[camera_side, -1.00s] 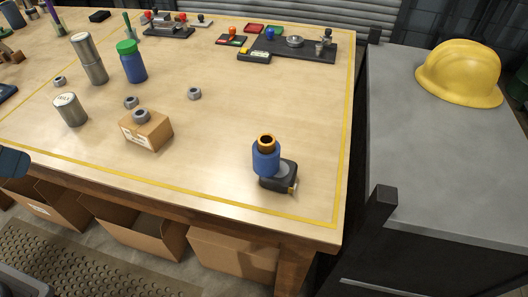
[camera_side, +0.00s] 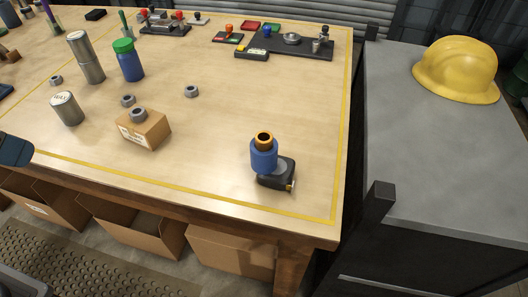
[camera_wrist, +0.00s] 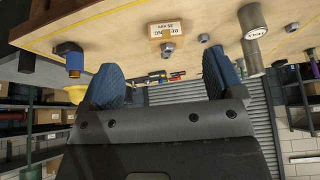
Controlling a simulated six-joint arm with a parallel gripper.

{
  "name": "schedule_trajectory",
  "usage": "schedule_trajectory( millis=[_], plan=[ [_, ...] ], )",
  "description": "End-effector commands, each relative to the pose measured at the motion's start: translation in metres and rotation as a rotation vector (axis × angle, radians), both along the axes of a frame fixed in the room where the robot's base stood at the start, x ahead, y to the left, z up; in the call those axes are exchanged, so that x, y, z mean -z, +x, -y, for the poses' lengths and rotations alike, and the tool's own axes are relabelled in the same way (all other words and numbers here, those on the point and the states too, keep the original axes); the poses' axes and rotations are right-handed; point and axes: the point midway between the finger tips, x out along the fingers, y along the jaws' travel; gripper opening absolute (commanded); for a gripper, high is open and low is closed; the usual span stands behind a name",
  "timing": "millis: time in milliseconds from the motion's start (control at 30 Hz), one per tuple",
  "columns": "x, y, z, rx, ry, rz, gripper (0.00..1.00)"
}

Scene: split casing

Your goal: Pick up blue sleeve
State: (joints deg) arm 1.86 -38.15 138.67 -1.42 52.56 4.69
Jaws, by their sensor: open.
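The blue sleeve (camera_side: 264,160) stands upright near the table's front right, with an orange-and-dark ring (camera_side: 264,138) at its top. It stands on or against a black tape measure (camera_side: 280,176); I cannot tell which. In the wrist view, which is upside down, the blue sleeve (camera_wrist: 74,60) is at the upper left, outside the fingers. My gripper (camera_wrist: 161,76) is open, its two blue fingers wide apart with nothing between them. In the side view only a dark blue piece of my gripper shows at the left edge, far from the sleeve.
Grey cans (camera_side: 67,108) and a blue bottle with a green cap (camera_side: 129,62) stand farther left. Fixture plates (camera_side: 300,45) lie at the back. The table around the sleeve is mostly clear.

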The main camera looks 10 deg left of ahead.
Motion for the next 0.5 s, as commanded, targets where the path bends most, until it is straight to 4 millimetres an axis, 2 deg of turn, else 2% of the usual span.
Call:
schedule_trajectory(
  millis=[100,267,367,500],
  plan=[
    [-0.019,0.035,0.024,0.184,0.018,-0.039,0.87],
    [-0.037,0.087,0.071,0.483,0.043,-0.078,0.87],
    [-0.040,0.118,0.106,0.672,0.054,-0.095,0.87],
    [-0.032,0.156,0.161,0.939,0.061,-0.102,0.87]
  ],
)
